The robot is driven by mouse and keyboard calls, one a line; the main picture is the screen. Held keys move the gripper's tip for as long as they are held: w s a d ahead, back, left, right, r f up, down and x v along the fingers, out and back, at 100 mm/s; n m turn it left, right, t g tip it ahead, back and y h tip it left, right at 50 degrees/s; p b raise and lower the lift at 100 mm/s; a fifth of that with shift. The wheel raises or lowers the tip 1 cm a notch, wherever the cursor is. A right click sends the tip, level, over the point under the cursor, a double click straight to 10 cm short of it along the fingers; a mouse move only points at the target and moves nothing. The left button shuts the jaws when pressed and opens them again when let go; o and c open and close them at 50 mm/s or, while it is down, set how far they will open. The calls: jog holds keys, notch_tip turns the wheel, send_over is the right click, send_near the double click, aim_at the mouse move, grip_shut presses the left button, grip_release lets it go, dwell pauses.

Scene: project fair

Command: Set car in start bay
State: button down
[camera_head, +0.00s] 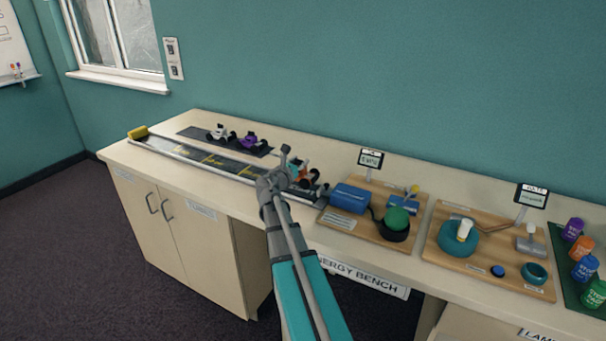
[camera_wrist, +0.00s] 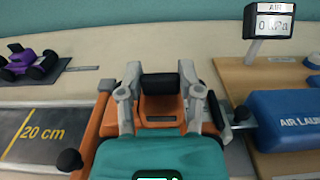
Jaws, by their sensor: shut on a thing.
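An orange car (camera_head: 303,172) with black wheels is at the right end of the dark track (camera_head: 195,152). My gripper (camera_head: 291,168) is over it and partly hides it. In the wrist view the orange car (camera_wrist: 104,117) sits between the two fingers of my gripper (camera_wrist: 160,80), which are shut on its raised rear part. The car is over or on the track's right end, close to the blue air launcher (camera_wrist: 285,112). The start bay's markings are hidden under the car and gripper, and I cannot tell whether the wheels touch the track.
A white car (camera_head: 217,132) and a purple car (camera_head: 249,141) stand on a dark strip (camera_head: 190,132) behind the track. A yellow block (camera_head: 138,132) is at the track's far left end. A wooden board (camera_head: 405,236) with a green dome stands to the right.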

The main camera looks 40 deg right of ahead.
aim_at(301, 173)
jog(key=shift+d+f, duration=0.1)
jog(key=shift+d+f+b, duration=0.35)
jog(key=shift+f+b, duration=0.15)
jog(key=shift+b, duration=0.15)
jog(key=shift+f+b, duration=1.4)
jog(key=shift+s+a+f+b, duration=0.1)
jog(key=shift+s+f+b, duration=0.05)
jog(key=shift+f+b, duration=0.45)
jog(key=shift+c, duration=1.3)
grip_release()
jog(key=shift+r, duration=0.15)
